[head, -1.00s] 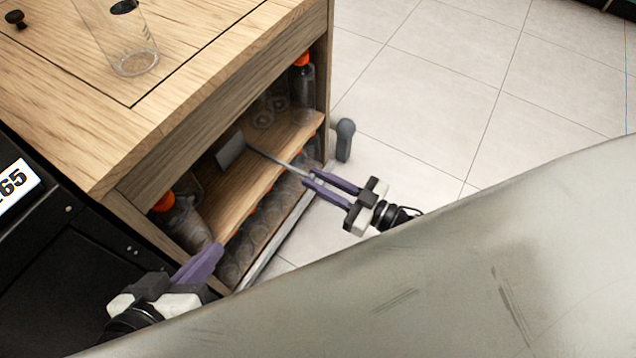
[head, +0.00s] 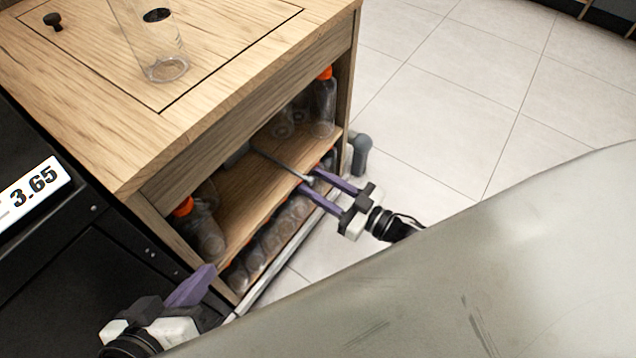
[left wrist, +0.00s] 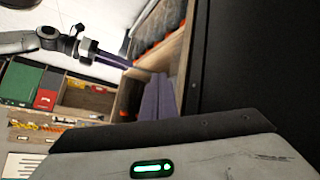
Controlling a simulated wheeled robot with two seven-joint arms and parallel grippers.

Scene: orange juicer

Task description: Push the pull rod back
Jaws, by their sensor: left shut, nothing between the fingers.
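The pull rod (head: 282,163) is a thin grey metal rod that sticks out of the open shelf of the wooden cabinet (head: 245,125). Its outer end lies between the fingertips of my right gripper (head: 309,180), whose purple fingers stand apart with a gap on both sides. Whether either finger touches the rod is unclear. The rod's inner end is hidden in the shelf's shade. My left gripper (head: 210,268) is shut and empty, low in front of the cabinet's left corner. Its fingers (left wrist: 158,97) show in the left wrist view, with the right gripper (left wrist: 88,50) further off.
Bottles with orange caps stand in the shelf, one at the right (head: 325,105) and one at the left (head: 205,228). More lie in the lower level. A clear container (head: 150,45) stands on top. A grey object (head: 360,150) is beside the cabinet. Tiled floor is free at right.

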